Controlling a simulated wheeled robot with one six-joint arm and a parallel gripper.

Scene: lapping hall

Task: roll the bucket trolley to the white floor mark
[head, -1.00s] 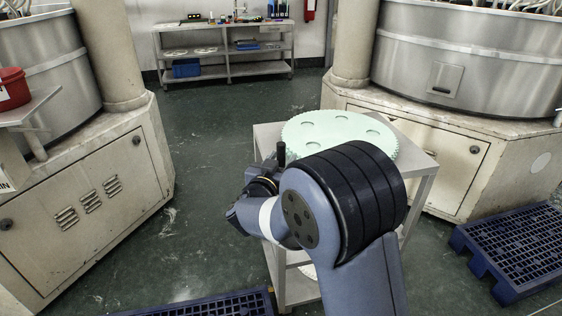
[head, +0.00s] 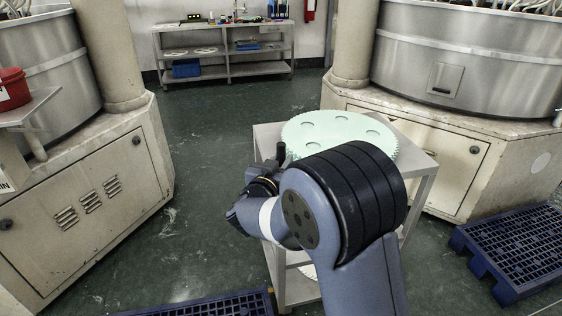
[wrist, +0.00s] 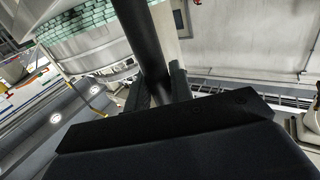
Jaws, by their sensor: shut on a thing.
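My gripper (wrist: 158,86) is shut on a black round bar (wrist: 140,35) in the wrist view. The bar runs up between the two dark fingers and out of the top of the picture. In the head view my gripper (head: 267,166) is at the left edge of a grey table, mostly hidden behind my own arm. I cannot tell what the bar belongs to. No bucket trolley can be made out, and no clear white floor mark shows. A pale strip at the bottom right corner of the head view is too cut off to identify.
The grey table (head: 417,158) carries a pale green toothed disc (head: 338,132). Cream machines stand left (head: 95,200) and right (head: 430,150). Blue pallets lie at right (head: 515,250) and bottom (head: 215,304). A shelf bench (head: 225,58) stands behind. Green floor between is clear.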

